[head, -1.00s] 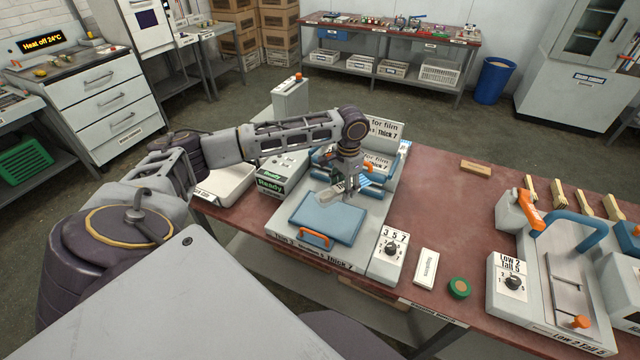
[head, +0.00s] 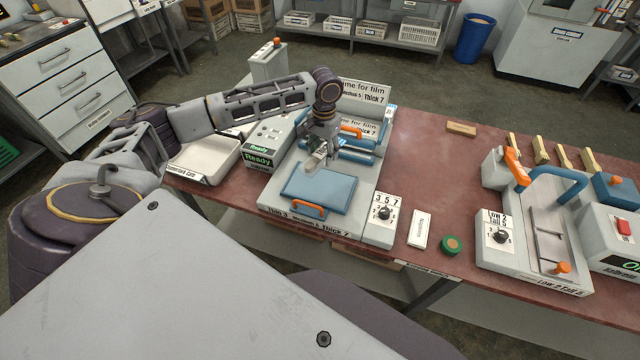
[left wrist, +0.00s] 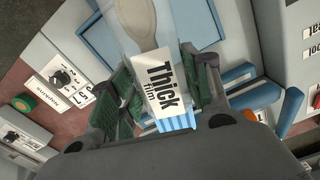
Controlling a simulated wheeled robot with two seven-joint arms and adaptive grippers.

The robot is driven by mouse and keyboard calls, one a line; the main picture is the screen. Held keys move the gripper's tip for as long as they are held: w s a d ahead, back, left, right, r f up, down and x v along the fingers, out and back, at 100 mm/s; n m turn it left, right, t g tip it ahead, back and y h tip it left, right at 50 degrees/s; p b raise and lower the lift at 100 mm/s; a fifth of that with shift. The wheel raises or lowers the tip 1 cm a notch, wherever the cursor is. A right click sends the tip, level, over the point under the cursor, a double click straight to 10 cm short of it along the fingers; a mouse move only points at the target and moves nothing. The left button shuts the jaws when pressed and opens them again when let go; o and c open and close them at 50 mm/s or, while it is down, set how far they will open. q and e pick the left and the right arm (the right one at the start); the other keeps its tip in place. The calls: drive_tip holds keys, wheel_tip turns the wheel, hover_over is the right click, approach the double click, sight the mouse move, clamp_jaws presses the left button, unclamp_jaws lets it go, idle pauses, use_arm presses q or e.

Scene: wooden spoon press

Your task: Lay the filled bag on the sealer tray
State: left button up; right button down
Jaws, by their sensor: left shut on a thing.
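My left gripper (head: 318,156) is shut on a clear bag (left wrist: 140,20) with a wooden spoon inside, a blue striped end and a "Thick film" label. The left wrist view shows the bag between the two green-padded fingers (left wrist: 158,88). In the head view the gripper hangs over the back part of the blue sealer tray (head: 318,188), which has an orange handle at its front. The bag is small and mostly hidden there, so I cannot tell whether it touches the tray. My right gripper is not in view.
The sealer's dial box (head: 383,217) stands at its front right and a "Ready" box (head: 270,145) at its left. A second sealer (head: 535,240) stands farther right.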

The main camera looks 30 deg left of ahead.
use_arm(q)
drive_tip(key=shift+n, duration=1.5)
drive_tip(key=shift+f, duration=0.1)
hover_over(323, 179)
drive_tip(key=shift+f, duration=3.05)
drive_tip(key=shift+f, duration=0.1)
drive_tip(key=shift+f+p, duration=0.35)
drive_tip(key=shift+f, duration=1.45)
